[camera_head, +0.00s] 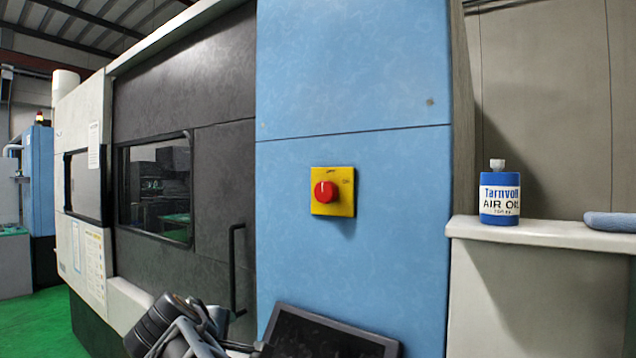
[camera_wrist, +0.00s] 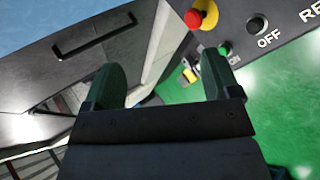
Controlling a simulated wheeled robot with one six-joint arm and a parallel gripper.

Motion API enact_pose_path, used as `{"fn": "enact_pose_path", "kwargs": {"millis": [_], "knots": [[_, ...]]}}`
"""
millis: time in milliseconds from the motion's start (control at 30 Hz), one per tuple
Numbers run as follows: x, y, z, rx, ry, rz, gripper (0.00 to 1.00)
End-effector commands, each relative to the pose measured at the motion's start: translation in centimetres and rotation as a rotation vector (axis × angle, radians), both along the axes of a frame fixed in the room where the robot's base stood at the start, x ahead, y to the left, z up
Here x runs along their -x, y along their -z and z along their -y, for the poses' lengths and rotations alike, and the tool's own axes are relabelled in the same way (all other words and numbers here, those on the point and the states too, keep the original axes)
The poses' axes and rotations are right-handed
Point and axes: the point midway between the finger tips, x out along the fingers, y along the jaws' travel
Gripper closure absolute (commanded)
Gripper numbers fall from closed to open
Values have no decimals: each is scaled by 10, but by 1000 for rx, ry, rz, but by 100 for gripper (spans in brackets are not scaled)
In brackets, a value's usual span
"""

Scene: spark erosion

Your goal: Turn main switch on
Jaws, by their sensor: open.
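The main switch is a red rotary knob (camera_head: 325,192) with a white mark pointing about straight up. It sits on a yellow square plate (camera_head: 345,178) on the blue cabinet front in the head view. The plate's small lettering is too small to read. My gripper (camera_wrist: 164,80) is open and empty in the wrist view, with two dark green fingers wide apart. In the head view part of my arm shows at the bottom, low and left of the switch, apart from it. I cannot make out the switch in the wrist view.
A dark tilted panel (camera_head: 320,335) stands below the switch. The wrist view shows a control panel (camera_wrist: 285,45) with a red mushroom button (camera_wrist: 205,14) and an OFF button (camera_wrist: 257,24). A blue oil bottle (camera_head: 499,195) stands on a ledge (camera_head: 560,233) at right.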

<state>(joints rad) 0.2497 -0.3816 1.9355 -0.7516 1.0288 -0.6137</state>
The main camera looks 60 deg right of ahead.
Motion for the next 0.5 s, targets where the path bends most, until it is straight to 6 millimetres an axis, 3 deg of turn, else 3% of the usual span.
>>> {"fn": "enact_pose_path", "kwargs": {"millis": [33, 200, 333, 500], "knots": [[1, -50, 26, 137, 9, -47, 18], [22, -166, 85, 513, 82, -259, 18], [42, -224, 106, 678, 159, -396, 18], [57, -259, 123, 768, 220, -489, 18]]}}
